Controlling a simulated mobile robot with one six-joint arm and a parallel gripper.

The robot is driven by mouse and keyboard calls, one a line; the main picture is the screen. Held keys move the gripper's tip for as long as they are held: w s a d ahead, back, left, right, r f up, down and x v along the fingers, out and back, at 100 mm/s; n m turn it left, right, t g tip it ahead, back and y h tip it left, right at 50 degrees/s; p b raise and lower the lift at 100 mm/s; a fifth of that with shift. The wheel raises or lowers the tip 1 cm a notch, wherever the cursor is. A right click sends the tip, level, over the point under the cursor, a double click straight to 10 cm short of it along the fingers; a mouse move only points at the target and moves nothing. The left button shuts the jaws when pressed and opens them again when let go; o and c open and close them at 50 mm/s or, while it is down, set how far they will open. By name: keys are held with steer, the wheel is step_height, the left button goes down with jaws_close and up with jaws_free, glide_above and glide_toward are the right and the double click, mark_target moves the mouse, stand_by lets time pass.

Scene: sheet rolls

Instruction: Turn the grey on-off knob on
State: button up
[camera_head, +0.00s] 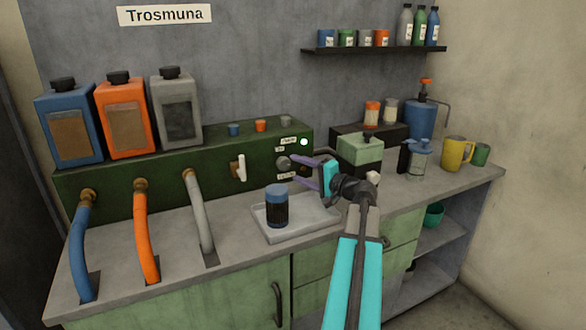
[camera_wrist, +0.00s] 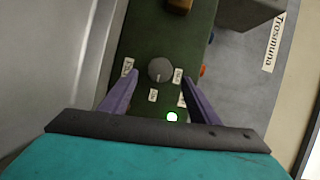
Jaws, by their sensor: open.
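The grey on-off knob (camera_head: 283,163) is on the front of the green machine panel (camera_head: 210,188), with small white labels around it. In the wrist view the round grey knob (camera_wrist: 160,70) lies ahead of my gripper, between the lines of its two fingers. My gripper (camera_head: 305,173) is open and empty in front of the knob, its purple fingers pointing at the panel; it also shows in the wrist view (camera_wrist: 160,84). I cannot tell whether a finger touches the knob. A lit white-green lamp (camera_head: 304,142) is beside the knob; it also shows in the wrist view (camera_wrist: 172,117).
A dark blue jar (camera_head: 277,208) stands on a pale tray (camera_head: 330,212) below the panel. A white lever (camera_head: 240,168) sits left of the knob. A green box (camera_head: 360,150) stands close to my gripper on the right. Three hoses (camera_head: 145,235) run down at left.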

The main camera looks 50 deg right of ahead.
steer(key=s, duration=0.9)
steer(key=shift+r, duration=0.2)
